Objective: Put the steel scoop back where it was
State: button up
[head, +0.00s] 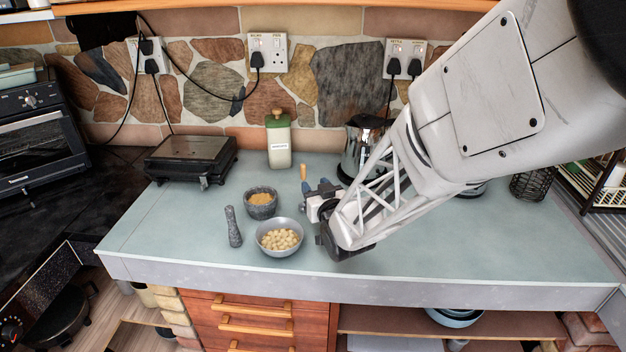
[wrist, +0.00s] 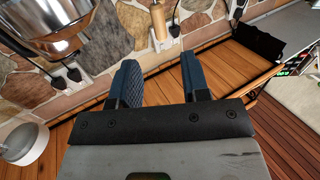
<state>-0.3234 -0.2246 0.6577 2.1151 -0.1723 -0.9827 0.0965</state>
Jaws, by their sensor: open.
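A short wooden handle (head: 303,172) stands up just beyond my gripper in the head view. It also shows in the wrist view (wrist: 158,22), at the top between the fingers, with thin metal below it. It may be the handle of the steel scoop; no scoop bowl is clearly visible. My gripper (head: 316,186) is low over the worktop, behind and right of the metal bowl of pale round pieces (head: 280,240). Its blue fingers are apart in the wrist view (wrist: 158,64), with nothing seen clamped between them. Whether they touch the handle, I cannot tell.
A stone mortar (head: 261,205) with yellowish contents and a grey pestle (head: 234,227) stand left of my gripper. Behind are a green-lidded canister (head: 279,140), a dark flat appliance (head: 190,160) and a shiny kettle (head: 362,140). The worktop (head: 450,255) is clear at front right.

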jog(key=shift+s+d, duration=0.25)
jog(key=shift+s, duration=0.25)
dwell(0.6)
jog(key=s+d+r+m+g+h, duration=0.25)
jog(key=s+d, duration=0.25)
jog(key=d, duration=0.3)
jog(key=s+d+r+m+g+h, duration=0.1)
jog(key=s+d+r+g+h, duration=0.3)
jog(key=d, duration=0.3)
jog(key=s+d+r+m+g+h, duration=0.1)
jog(key=s+d+g, duration=0.2)
jog(key=s, duration=0.9)
jog(key=s+d+r+m+g+h, duration=0.1)
jog(key=s+d+g, duration=0.3)
jog(key=s, duration=0.7)
jog(key=shift+s+d+r, duration=0.25)
jog(key=shift+s+d, duration=0.15)
jog(key=shift+d, duration=0.5)
